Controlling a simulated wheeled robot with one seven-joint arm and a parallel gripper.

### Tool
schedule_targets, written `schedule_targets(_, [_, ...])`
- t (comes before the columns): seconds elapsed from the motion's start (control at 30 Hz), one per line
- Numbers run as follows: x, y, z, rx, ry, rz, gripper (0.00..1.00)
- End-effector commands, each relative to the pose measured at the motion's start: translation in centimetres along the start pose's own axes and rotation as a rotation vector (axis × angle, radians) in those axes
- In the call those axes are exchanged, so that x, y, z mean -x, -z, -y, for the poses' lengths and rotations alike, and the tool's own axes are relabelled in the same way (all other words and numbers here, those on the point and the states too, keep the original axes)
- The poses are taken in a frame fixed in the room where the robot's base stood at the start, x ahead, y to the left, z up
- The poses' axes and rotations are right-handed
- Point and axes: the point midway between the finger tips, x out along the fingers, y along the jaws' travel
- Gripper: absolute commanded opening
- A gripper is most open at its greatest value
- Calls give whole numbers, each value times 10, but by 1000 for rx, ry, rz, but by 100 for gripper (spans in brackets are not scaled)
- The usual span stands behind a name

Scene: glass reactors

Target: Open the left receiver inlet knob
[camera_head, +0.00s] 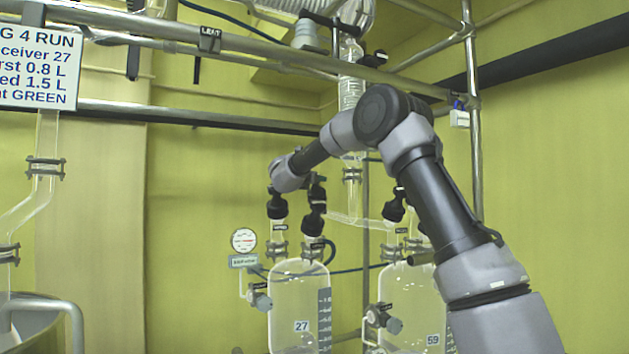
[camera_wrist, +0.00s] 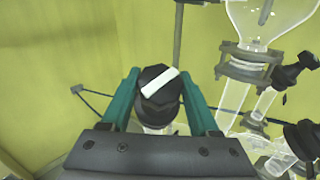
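In the wrist view a black ribbed knob (camera_wrist: 152,104) with a white bar across its top sits on a clear glass neck, between the two teal fingers of my gripper (camera_wrist: 160,85). The fingers stand on either side of it with narrow gaps, so they look open around it. In the camera_head view the left receiver (camera_head: 287,290), marked 27, carries a left black knob (camera_head: 277,205) and a right black knob (camera_head: 314,222) on top. My wrist is just above these two knobs. The fingers are hard to make out there, and I cannot tell for sure which knob they surround.
The second receiver (camera_head: 398,285), marked 59, stands to the right with its own black knob (camera_head: 394,209). A gauge (camera_head: 243,240) is at the left. A glass column (camera_head: 351,85) and metal rails (camera_head: 250,45) stand close around my arm.

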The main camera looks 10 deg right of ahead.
Motion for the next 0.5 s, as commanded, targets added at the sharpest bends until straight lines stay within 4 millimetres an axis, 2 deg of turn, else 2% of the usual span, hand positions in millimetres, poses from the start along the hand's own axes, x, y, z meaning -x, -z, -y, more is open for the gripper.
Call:
schedule_targets(0.03, [0,0,0,0,0,0,31])
schedule_targets(0.1, [0,0,0,0,0,0,6])
schedule_targets(0.5, [0,0,2,42,-65,0,6])
